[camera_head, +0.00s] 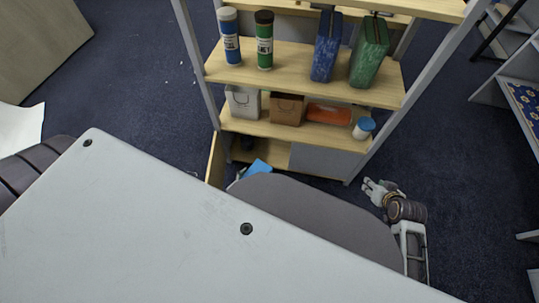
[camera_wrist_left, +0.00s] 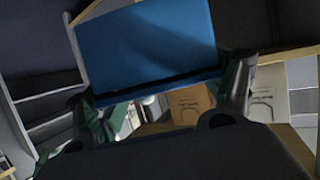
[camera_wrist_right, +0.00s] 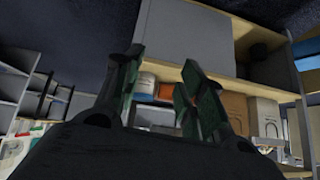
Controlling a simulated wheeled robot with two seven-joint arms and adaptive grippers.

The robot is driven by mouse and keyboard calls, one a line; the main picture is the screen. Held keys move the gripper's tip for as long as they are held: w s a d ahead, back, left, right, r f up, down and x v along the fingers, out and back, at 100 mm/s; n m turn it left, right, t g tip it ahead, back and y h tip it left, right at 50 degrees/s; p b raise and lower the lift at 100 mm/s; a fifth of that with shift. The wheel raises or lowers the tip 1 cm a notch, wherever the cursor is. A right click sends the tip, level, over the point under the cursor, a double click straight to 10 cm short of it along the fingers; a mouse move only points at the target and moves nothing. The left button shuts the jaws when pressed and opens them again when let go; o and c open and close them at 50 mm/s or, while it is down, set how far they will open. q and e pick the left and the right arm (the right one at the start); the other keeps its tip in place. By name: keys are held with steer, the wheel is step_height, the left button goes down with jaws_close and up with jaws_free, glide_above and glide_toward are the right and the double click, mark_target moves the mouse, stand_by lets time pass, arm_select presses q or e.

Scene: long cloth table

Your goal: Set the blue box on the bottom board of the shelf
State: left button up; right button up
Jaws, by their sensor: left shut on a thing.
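The blue box (camera_head: 258,167) shows in the head view at the front of the shelf's lowest level, partly hidden behind my body. In the left wrist view the blue box (camera_wrist_left: 148,42) fills the space between the fingers of my left gripper (camera_wrist_left: 162,82), which is shut on it. The shelf's bottom board (camera_head: 272,156) is pale wood, and its near part is partly hidden. I cannot tell whether the box touches the board. My right gripper (camera_head: 376,190) is right of the shelf's foot; its fingers (camera_wrist_right: 163,85) stand apart and empty.
Above the bottom board, a shelf holds a white bag (camera_head: 243,102), a brown bag (camera_head: 286,108), an orange cylinder (camera_head: 328,114) and a blue-lidded jar (camera_head: 363,128). A dark object (camera_wrist_right: 258,52) sits in the lowest compartment. Grey uprights (camera_head: 392,140) flank the shelf.

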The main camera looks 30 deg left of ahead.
steer(key=s+a+f+g+b, duration=0.1)
steer(key=s+a+f+b, duration=0.2)
steer(key=s+f+b, duration=0.3)
steer(key=s+a+f+y+b, duration=0.1)
steer(key=s+a+f+b, duration=0.2)
steer(key=s+f+b, duration=0.3)
steer(key=shift+s+a+f+m+g, duration=0.2)
steer(key=shift+s+f+m+g, duration=0.2)
steer(key=shift+s, duration=2.35)
